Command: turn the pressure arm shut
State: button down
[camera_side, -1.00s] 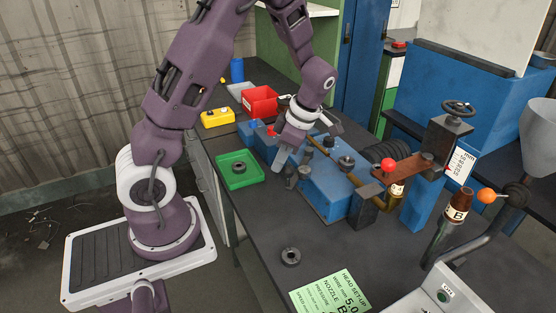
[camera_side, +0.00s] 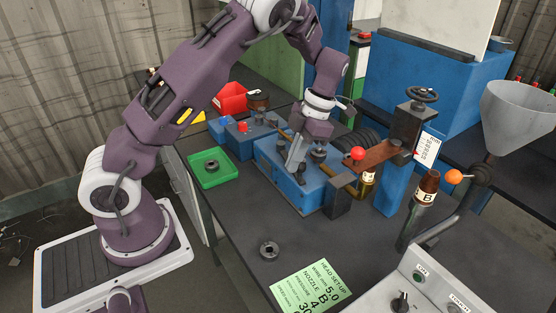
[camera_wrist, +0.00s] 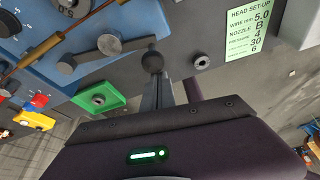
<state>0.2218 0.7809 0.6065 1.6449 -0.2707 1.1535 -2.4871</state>
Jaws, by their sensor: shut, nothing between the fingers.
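The pressure arm appears to be the grey lever (camera_wrist: 124,45) on the blue machine block (camera_wrist: 60,50). In the wrist view it runs from a round hub to a dark ball knob (camera_wrist: 152,62) past the block's edge. In the side view it is partly hidden near my gripper (camera_side: 295,168). My gripper points down over the front of the block, fingers shut and empty. In the wrist view the closed fingers (camera_wrist: 157,82) are right at the ball knob; whether they touch it I cannot tell.
A green tray (camera_side: 196,179) with a ring lies left of the block. A loose ring (camera_side: 268,250) and a green setup card (camera_side: 312,285) lie in front. A red-knobbed lever (camera_side: 357,154) stands close to the right. The table front is mostly clear.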

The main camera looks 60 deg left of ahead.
jog(key=shift+w+d, duration=0.25)
jog(key=shift+w, duration=0.65)
jog(key=shift+w+d, duration=0.25)
jog(key=shift+w, duration=0.6)
jog(key=shift+w, duration=0.2)
jog(key=s+r+m+t+h, duration=0.1)
jog(key=s+r+m, duration=0.15)
jog(key=r, duration=0.45)
jog(key=s+r+m+t, duration=0.1)
jog(key=s+r+m, duration=0.15)
jog(key=r, duration=0.55)
jog(key=s+d+r+m+t, duration=0.1)
jog(key=s+d+m+t, duration=0.2)
jog(key=s+m, duration=0.7)
jog(key=s+d+r+m+t, duration=0.2)
jog(key=s+d+m+t, duration=0.2)
jog(key=s+m, duration=0.6)
jog(key=m, duration=0.8)
jog(key=shift+s+d+m+t, duration=0.2)
jog(key=shift+s+m+t, duration=0.1)
jog(key=shift+s+m, duration=0.1)
